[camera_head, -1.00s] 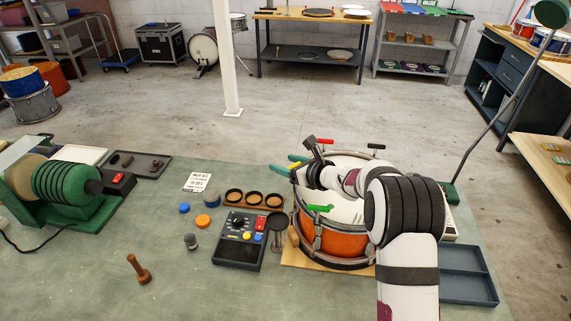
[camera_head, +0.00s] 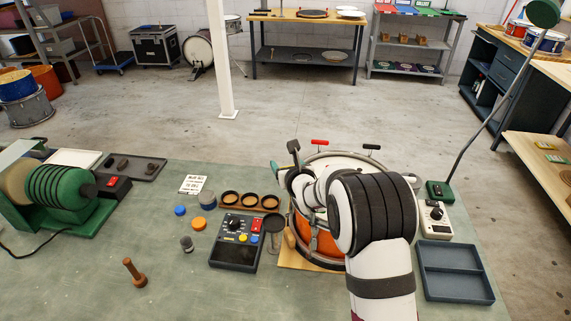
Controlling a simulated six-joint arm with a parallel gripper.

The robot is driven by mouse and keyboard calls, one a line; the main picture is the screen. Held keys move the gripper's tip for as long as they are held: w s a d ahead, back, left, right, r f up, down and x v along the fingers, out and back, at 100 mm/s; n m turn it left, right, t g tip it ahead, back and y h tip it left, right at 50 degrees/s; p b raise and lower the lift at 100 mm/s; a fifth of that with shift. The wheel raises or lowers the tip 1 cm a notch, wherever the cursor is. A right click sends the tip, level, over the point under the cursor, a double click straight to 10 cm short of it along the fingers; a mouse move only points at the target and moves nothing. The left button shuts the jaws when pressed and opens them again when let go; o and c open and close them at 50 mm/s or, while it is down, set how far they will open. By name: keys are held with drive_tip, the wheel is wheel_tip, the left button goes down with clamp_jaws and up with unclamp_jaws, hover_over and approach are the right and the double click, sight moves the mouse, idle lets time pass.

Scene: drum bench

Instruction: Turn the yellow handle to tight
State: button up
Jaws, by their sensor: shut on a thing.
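The orange drum (camera_head: 317,237) stands on a wooden board, its pale head mostly behind my arm. My gripper (camera_head: 287,168) is at the drum's left rim, shut on a handle there. My wrist hides the jaws and most of that handle, and its yellow colour does not show clearly.
A control box (camera_head: 236,241) with a knob and coloured buttons is left of the drum. A rack of round cups (camera_head: 250,201) lies behind it. An empty blue tray (camera_head: 455,271) and a white meter (camera_head: 435,219) are at the right. The front left bench is mostly clear.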

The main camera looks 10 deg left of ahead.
drive_tip(key=o, duration=1.4)
drive_tip(key=v, duration=1.5)
drive_tip(key=shift+s+d+r, duration=0.1)
drive_tip(key=shift+s+d, duration=0.05)
drive_tip(key=shift+s, duration=0.2)
